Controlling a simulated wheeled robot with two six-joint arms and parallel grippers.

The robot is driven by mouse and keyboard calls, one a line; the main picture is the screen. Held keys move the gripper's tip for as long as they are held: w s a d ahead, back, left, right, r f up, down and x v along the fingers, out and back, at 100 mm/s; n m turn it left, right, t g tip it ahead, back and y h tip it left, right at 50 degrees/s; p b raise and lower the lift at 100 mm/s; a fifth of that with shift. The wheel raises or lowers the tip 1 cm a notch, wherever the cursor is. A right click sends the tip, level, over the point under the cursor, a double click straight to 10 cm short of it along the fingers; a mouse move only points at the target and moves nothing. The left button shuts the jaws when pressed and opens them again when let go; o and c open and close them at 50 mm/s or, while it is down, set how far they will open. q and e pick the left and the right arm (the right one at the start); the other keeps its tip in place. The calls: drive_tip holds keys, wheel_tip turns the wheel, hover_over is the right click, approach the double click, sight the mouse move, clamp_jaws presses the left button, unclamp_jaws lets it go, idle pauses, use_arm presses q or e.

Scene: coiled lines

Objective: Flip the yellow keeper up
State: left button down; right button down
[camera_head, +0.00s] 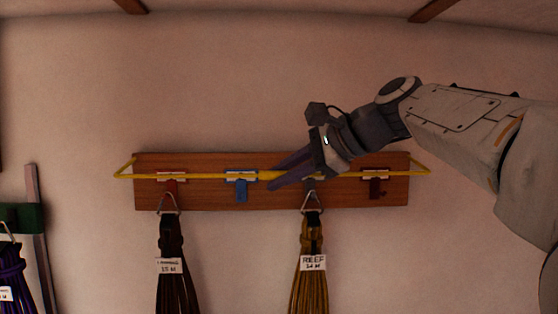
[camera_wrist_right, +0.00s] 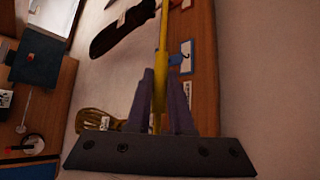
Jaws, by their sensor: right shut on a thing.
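The yellow keeper (camera_head: 215,177) is a thin bar running level across the front of the wooden board (camera_head: 270,201), with bent ends at the board's sides. It crosses in front of the hooks at about mid height. My right gripper (camera_head: 271,181) reaches in from the right and is shut on the keeper near its middle, just right of the blue hook (camera_head: 241,191). In the right wrist view the keeper (camera_wrist_right: 163,40) runs between the two purple-grey fingers (camera_wrist_right: 160,75). My left gripper is not in view.
A dark coil (camera_head: 175,260) hangs by a ring from the red hook (camera_head: 170,188). A yellow-brown coil labelled REEF (camera_head: 311,235) hangs below my right gripper. The dark red hook (camera_head: 376,190) is empty. The wall (camera_head: 270,90) above the board is clear.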

drive_tip(key=shift+r+g, duration=0.25)
drive_tip(key=shift+g, duration=0.05)
drive_tip(key=c, duration=0.8)
unclamp_jaws()
drive_tip(key=b+v, duration=0.1)
drive_tip(key=v, duration=0.9)
drive_tip(key=shift+s+d, duration=0.2)
drive_tip(key=shift+r, duration=0.1)
